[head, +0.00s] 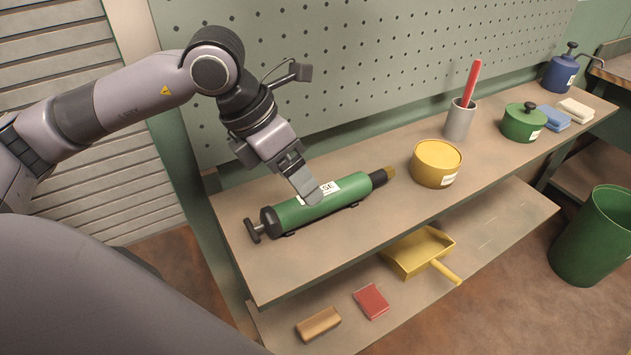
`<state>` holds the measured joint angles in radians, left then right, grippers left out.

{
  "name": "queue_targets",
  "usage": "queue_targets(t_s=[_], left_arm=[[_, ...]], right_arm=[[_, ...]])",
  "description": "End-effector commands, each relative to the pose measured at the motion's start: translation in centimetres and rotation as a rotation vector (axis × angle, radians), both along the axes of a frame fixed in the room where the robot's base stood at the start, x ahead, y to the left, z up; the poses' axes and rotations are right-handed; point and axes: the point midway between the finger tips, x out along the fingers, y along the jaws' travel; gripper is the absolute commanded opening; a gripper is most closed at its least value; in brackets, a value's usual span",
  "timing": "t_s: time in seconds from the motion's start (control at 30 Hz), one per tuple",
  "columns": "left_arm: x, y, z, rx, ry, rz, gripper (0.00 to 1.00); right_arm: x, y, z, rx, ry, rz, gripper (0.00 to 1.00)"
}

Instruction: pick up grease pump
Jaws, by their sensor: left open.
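The grease pump (344,188) is a green cylinder with black end caps, a dark T-handle at its left end and a tan tip at its right end. It lies on its side along the left part of the upper shelf. A white label on it is partly hidden by my left gripper (312,197). That gripper is open and points down at the middle of the pump's body, its fingers overlapping it in the picture. I cannot tell whether they touch it. My right gripper is not in view.
The upper shelf (290,262) also holds a yellow round tin (436,164), a grey cup with a red stick (459,120), a green lidded pot (522,122) and a blue can (563,72). A pegboard (370,60) stands behind. A yellow dustpan (418,252) lies below.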

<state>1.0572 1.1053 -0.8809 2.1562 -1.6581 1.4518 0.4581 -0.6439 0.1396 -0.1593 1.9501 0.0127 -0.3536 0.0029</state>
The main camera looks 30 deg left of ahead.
Motion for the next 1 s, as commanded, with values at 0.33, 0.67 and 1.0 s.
queue_targets(t_s=[0.33,0.67,1.0], left_arm=[[0.6,-0.5,-1.8,0.009,0.0,0.004,0.78],[1.9,-1.7,-5.9,0.008,-0.002,0.004,0.78],[2.1,-1.8,-6.5,0.008,-0.004,0.004,0.65]], right_arm=[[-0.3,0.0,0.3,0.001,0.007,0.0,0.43],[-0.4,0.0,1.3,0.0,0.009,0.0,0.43],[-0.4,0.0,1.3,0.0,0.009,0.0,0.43]])
